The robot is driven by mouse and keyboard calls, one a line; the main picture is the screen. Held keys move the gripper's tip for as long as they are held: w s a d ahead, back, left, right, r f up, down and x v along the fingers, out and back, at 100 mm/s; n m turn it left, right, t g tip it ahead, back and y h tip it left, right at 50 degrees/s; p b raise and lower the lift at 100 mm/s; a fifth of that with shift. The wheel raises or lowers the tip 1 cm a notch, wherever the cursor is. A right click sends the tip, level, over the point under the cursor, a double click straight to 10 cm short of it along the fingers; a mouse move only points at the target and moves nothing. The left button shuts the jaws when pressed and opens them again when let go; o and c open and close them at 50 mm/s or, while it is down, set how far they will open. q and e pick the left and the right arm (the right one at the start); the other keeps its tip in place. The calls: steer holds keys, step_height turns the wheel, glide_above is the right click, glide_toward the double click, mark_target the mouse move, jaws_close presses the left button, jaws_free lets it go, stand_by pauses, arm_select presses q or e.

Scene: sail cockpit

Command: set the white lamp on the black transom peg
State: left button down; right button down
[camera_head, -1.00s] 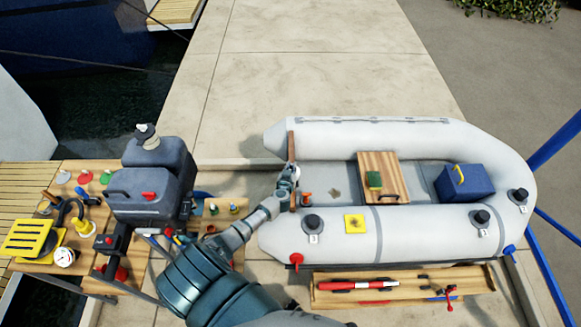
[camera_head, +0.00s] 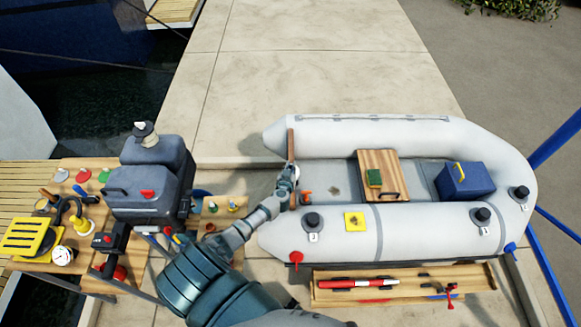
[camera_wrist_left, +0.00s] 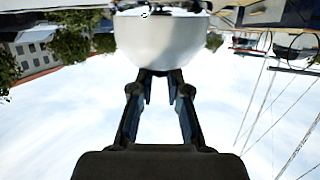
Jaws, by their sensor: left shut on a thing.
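My left gripper (camera_head: 286,180) is at the brown transom board (camera_head: 291,146) at the stern of the grey inflatable boat. In the left wrist view its fingers (camera_wrist_left: 160,77) are shut on a white, rounded body (camera_wrist_left: 162,42), which I take for the white lamp. In the head view only a small pale part of the lamp shows at the gripper, against the transom. I cannot make out the black transom peg; the gripper and lamp may cover it. I cannot tell whether the lamp touches it. My right gripper is not in view.
The boat (camera_head: 380,235) holds a wooden board (camera_head: 380,165) with a green block and a blue box (camera_head: 466,182). A dark outboard motor (camera_head: 150,185) stands left of my arm, beside a cluttered wooden table (camera_head: 85,190). A low wooden tray (camera_head: 400,292) lies in front of the boat.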

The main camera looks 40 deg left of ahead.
arm_select(q)
steer(key=shift+f, duration=0.15)
steer(key=c, duration=1.4)
jaws_free()
steer(key=p+v, duration=0.2)
steer(key=v, duration=0.1)
steer(key=shift+a+p, duration=0.1)
steer(key=shift+p, duration=0.3)
steer(key=p+v, duration=0.4)
steer(key=v, duration=0.4)
steer(key=shift+s, duration=0.1)
